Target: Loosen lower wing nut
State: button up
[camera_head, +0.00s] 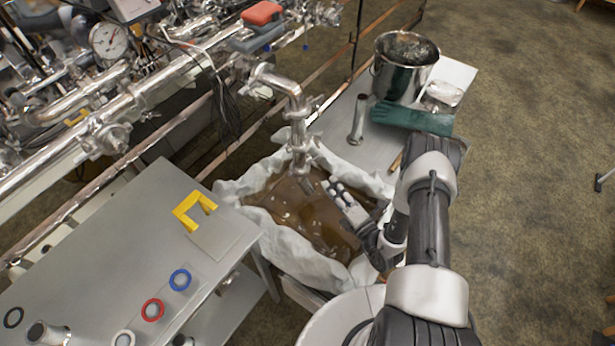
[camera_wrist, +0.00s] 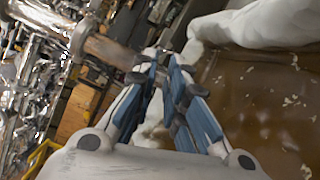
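A shiny metal pipe (camera_head: 297,105) bends down from the machine and ends over a white-lined bin of brown liquid. A lower clamp joint (camera_head: 303,152) sits on its vertical part; a wing nut cannot be clearly made out there. My gripper (camera_head: 329,184) reaches up and left from the right, just below and right of that joint, over the liquid. In the wrist view, the blue-padded fingers of my gripper (camera_wrist: 165,62) stand a small gap apart, with nothing clearly held between them. A metal pipe end (camera_wrist: 108,50) lies just beyond and left of the tips.
The liquid (camera_head: 305,222) lies inside crumpled white lining (camera_head: 283,258). A grey table (camera_head: 95,235) at left holds a yellow bracket (camera_head: 194,210) and coloured rings.

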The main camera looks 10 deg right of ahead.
aim_at(319, 168)
jog(key=x, duration=0.7)
jog(key=shift+r, duration=0.15)
jog(key=m, duration=0.1)
jog(key=m+p, duration=0.2)
jog(key=shift+s+d+r, duration=0.25)
jog(key=shift+s+d, duration=0.05)
jog(key=shift+s, duration=0.05)
jog(key=r+p+v, duration=0.1)
jog(key=p+v, duration=0.1)
jog(key=v, duration=1.4)
jog(key=w+a+r+n+g+y, duration=0.1)
jog(key=a+r+n+g+y, duration=0.25)
jog(key=r+n, duration=0.35)
jog(key=w+a+r+n+g+y, duration=0.1)
jog(key=a+r+n+g+y, duration=0.25)
jog(key=r+n, duration=0.3)
jog(key=s+a+r+n+g, duration=0.3)
jog(key=r+n+g, duration=0.1)
jog(key=r+n, duration=0.1)
jog(key=s+a+r+n+g+b, duration=0.1)
jog(key=s+a+r+n+g, duration=0.2)
jog(key=r+n+g, duration=0.2)
jog(key=shift+s+a+r+n+y, duration=0.2)
jog(key=shift+a+r+n+y, duration=0.15)
jog(key=shift+r+n, duration=0.65)
jog(key=shift+f+n, duration=0.25)
jog(key=shift+c, duration=0.2)
